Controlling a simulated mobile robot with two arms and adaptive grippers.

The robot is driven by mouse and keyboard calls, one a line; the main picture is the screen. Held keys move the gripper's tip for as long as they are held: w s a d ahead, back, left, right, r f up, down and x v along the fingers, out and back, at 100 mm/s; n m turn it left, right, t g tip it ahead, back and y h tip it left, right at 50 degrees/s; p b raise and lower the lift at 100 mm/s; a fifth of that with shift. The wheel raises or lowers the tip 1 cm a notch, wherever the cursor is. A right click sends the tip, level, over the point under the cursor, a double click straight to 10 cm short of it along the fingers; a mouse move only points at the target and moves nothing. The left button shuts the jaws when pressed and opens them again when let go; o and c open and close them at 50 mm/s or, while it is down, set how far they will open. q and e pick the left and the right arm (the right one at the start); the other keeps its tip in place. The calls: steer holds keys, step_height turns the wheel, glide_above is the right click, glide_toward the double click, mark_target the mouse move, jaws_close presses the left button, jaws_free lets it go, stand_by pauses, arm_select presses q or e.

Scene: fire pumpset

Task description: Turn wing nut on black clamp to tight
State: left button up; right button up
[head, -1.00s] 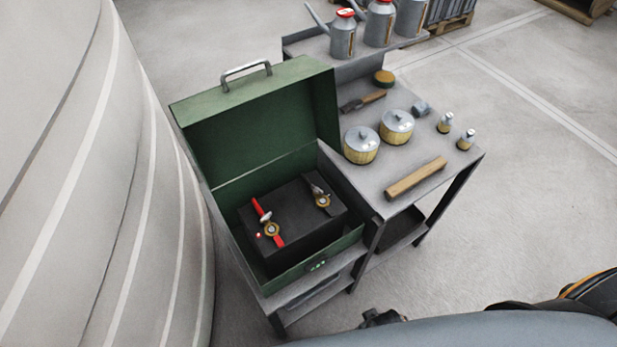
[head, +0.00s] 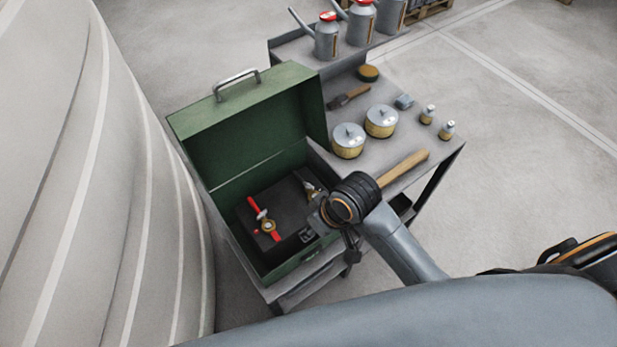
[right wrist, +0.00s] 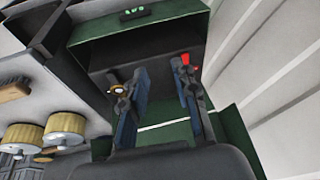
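The black clamp with a brass-coloured wing nut (head: 310,190) sits on the right of a dark block (head: 285,195) inside the open green toolbox (head: 283,270). My right gripper (head: 327,240) is over the toolbox's front right corner and partly hides the block. In the right wrist view its two fingers (right wrist: 162,75) are spread with nothing between them. The black clamp (right wrist: 117,90) shows beside the left finger there; whether they touch I cannot tell. The red clamp (head: 266,225) is on the block's left; part of it (right wrist: 186,62) shows near the right finger. My left gripper is not in view.
The toolbox lid (head: 250,130) stands open behind. On the bench (head: 380,95) to the right are two lidded pots (head: 348,140), a hammer (head: 348,96), a wooden bar (head: 406,170) and small bottles (head: 447,130). A large pale ribbed wall (head: 110,200) is close on the left.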

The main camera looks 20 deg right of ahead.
steer(key=w+a+r+n, duration=0.2)
steer(key=w, duration=0.2)
step_height(320, 180, up, 6)
steer(key=f+g+h, duration=0.1)
steer(key=g+h, duration=0.2)
glide_above(308, 184)
steer(key=shift+n, duration=0.3)
step_height(308, 184, down, 13)
steer(key=shift+d+f+p, duration=0.1)
steer(key=shift+p, duration=0.45)
jaws_close()
